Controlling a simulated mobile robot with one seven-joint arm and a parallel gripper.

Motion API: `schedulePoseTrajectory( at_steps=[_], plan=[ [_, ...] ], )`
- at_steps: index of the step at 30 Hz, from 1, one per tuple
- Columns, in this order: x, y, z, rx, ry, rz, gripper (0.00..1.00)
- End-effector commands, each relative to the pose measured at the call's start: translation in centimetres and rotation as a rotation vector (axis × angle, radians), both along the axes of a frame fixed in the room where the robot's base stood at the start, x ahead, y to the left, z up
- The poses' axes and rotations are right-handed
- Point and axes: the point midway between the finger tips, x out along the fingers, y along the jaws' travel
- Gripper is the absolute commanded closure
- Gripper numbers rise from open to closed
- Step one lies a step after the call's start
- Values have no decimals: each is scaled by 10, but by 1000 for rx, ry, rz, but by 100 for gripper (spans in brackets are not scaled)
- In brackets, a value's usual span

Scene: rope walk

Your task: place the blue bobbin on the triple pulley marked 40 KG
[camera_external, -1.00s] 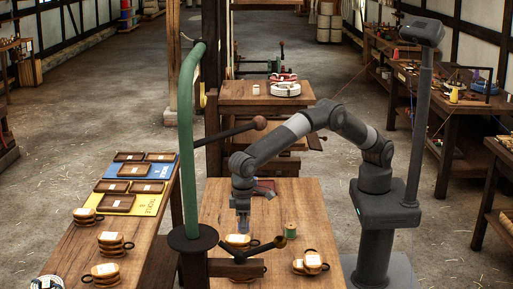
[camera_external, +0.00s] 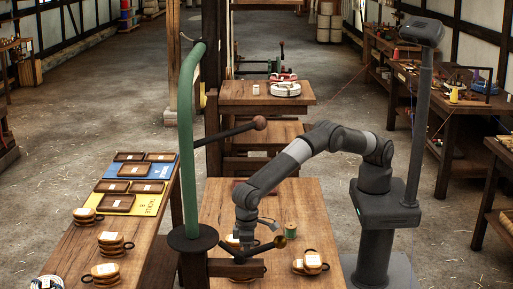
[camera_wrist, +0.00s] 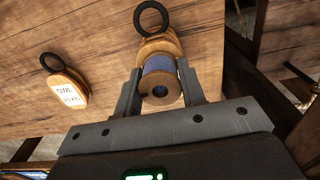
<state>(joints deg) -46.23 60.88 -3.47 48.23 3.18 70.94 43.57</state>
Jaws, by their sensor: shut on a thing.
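In the wrist view a wooden pulley (camera_wrist: 158,45) with a black ring lies directly beyond the bobbin. The bobbin covers most of it, so its label is hidden, and I cannot tell whether they touch. In the external view my gripper (camera_external: 247,240) is low over the near bench, at a labelled pulley (camera_external: 232,240), partly behind the dark lever. Another pulley (camera_wrist: 65,88) lies to the left in the wrist view; its label is hard to read.
A green bobbin (camera_external: 291,230) stands on the bench right of my gripper. Labelled pulleys (camera_external: 312,260) lie at the bench's front right. A green post (camera_external: 190,140) and dark lever (camera_external: 238,255) stand in front. The left bench (camera_external: 70,250) holds more pulleys and trays.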

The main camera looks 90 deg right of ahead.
Motion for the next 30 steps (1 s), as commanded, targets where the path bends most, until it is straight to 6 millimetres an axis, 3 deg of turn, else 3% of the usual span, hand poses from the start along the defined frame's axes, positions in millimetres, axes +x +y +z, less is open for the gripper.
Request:
schedulePoseTrajectory(
  at_steps=[4, 5, 12, 22, 30],
  plan=[
    [0, 0, -3, 0, 1, 0, 85],
    [0, 0, -3, 0, 0, 0, 61],
    [0, 0, -3, 0, 0, 0, 41],
    [0, 0, 4, 1, -1, 0, 41],
    [1, 1, 55, 4, -3, 0, 41]
  ],
)
